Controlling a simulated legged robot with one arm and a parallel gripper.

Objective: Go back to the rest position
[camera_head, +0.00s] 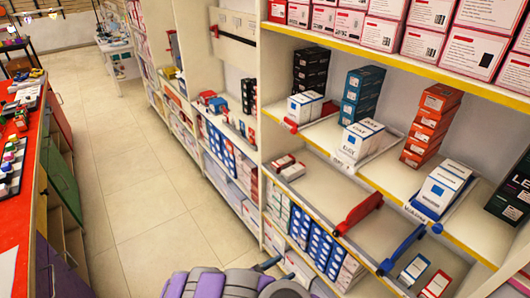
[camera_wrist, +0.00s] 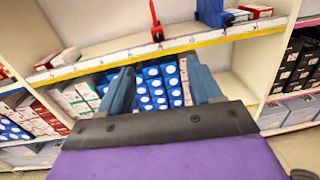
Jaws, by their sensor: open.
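My gripper (camera_wrist: 160,68) is open in the wrist view, with its two blue-grey fingers spread apart and nothing between them. It points at a lower shelf stacked with blue and white boxes (camera_wrist: 153,88), which show behind and between the fingers. A shelf edge with a yellow strip (camera_wrist: 150,50) runs just above the fingertips in the picture. In the head view my purple and grey arm shows at the bottom edge, in front of the shelving, and its end is partly cut off.
Shelving (camera_head: 252,150) lines the right side, with boxes, a red divider (camera_head: 358,213) and a blue divider (camera_head: 402,248). A red-topped counter (camera_head: 22,185) with drawers stands on the left. The tiled aisle (camera_head: 125,150) between is clear. A white table (camera_head: 117,50) stands farther back.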

